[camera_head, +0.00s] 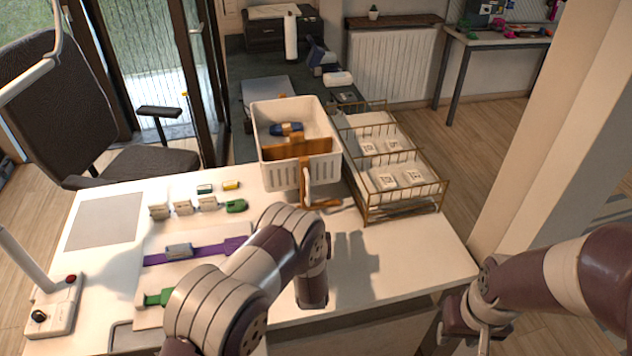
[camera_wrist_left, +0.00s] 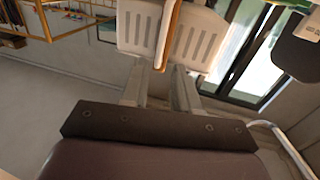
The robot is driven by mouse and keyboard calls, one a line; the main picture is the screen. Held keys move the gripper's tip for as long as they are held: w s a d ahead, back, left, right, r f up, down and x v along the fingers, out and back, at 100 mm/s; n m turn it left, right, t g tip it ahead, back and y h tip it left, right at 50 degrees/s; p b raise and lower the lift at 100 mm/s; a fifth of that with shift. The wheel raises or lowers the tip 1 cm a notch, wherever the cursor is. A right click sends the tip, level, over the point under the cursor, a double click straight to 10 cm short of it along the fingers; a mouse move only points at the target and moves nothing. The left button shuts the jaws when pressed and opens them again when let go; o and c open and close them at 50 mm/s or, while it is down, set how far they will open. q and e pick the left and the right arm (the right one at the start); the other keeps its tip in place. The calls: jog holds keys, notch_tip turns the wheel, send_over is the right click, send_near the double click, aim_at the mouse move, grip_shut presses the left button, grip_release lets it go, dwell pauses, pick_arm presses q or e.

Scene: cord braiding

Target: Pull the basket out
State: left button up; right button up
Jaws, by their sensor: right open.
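A white slotted basket (camera_head: 262,152) stands at the back of the white table. A brown divider and a brown vertical strip (camera_head: 304,172) show on it, and a dark blue item (camera_head: 287,129) lies inside. My left arm reaches from the bottom toward the table's middle; its fingers are hidden in the head view. In the left wrist view my left gripper (camera_wrist_left: 160,82) is open, its fingers apart, with the brown strip (camera_wrist_left: 168,35) at their tips and the basket (camera_wrist_left: 202,42) beyond. Whether they touch is unclear. My right gripper (camera_head: 468,325) is open at the lower right, away from the basket.
A gold wire rack (camera_head: 437,186) with white packets stands close right of the basket. Small blocks, green clips and a purple strap (camera_head: 208,251) lie on the left half. A control box (camera_head: 55,306) stands at the left. The table's right front corner is clear.

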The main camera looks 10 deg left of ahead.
aim_at(308, 192)
pick_arm(q)
jog(key=w, duration=0.3)
jog(key=w+a, duration=0.1)
jog(key=w, duration=0.3)
jog(key=w+a, duration=0.1)
jog(key=w, duration=0.2)
jog(key=shift+w+a+p, duration=0.25)
jog(key=shift+w+p, duration=0.15)
jog(key=shift+f, duration=0.1)
grip_shut()
